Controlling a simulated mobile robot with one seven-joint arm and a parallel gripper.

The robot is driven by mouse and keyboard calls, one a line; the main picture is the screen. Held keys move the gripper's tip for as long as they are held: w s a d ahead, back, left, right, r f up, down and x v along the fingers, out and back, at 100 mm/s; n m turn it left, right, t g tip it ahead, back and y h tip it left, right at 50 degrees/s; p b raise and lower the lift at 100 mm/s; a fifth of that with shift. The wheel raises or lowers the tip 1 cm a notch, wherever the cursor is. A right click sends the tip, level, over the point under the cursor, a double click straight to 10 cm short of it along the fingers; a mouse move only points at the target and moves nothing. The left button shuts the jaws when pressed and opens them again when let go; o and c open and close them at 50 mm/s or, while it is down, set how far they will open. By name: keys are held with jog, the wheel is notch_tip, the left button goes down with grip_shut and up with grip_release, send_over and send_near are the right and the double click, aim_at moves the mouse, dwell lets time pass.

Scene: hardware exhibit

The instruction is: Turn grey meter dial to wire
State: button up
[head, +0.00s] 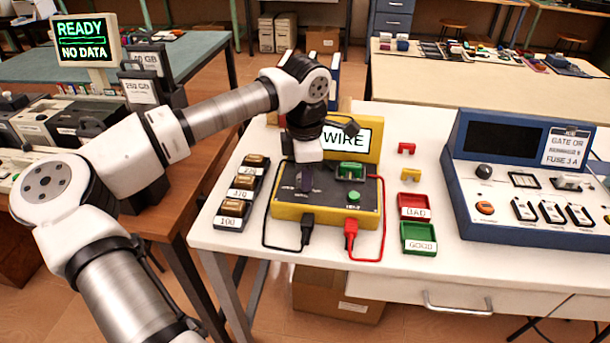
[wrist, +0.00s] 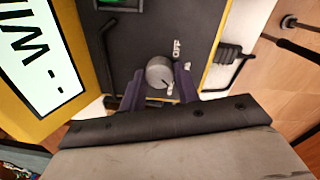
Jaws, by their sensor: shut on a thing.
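The yellow meter (head: 325,218) with a dark top panel lies on the white table. Its raised screen (head: 345,138) reads WIRE; in the wrist view the screen (wrist: 38,50) shows part of that word and dashes. The grey dial (wrist: 159,72) is a small round knob on the dark panel. An OFF label is beside it, and another small mark shows near its lower edge, too small to read. My gripper (wrist: 160,86) has its two dark fingers on either side of the dial, shut on it.
A green connector (head: 350,171) and a green button (head: 354,196) are on the panel. Black (head: 307,233) and red (head: 350,237) plugs with leads sit at its front. Labelled parts (head: 240,195) stand left; red BAD (head: 413,207) and green GOOD (head: 418,239) trays lie right.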

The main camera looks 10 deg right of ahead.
jog(key=shift+m, duration=0.5)
jog(key=o, duration=1)
jog(key=shift+c, duration=0.2)
notch_tip(320, 180, up, 14)
jog(key=shift+s+b, duration=0.35)
jog(key=shift+s, duration=0.05)
jog(key=shift+f, duration=0.1)
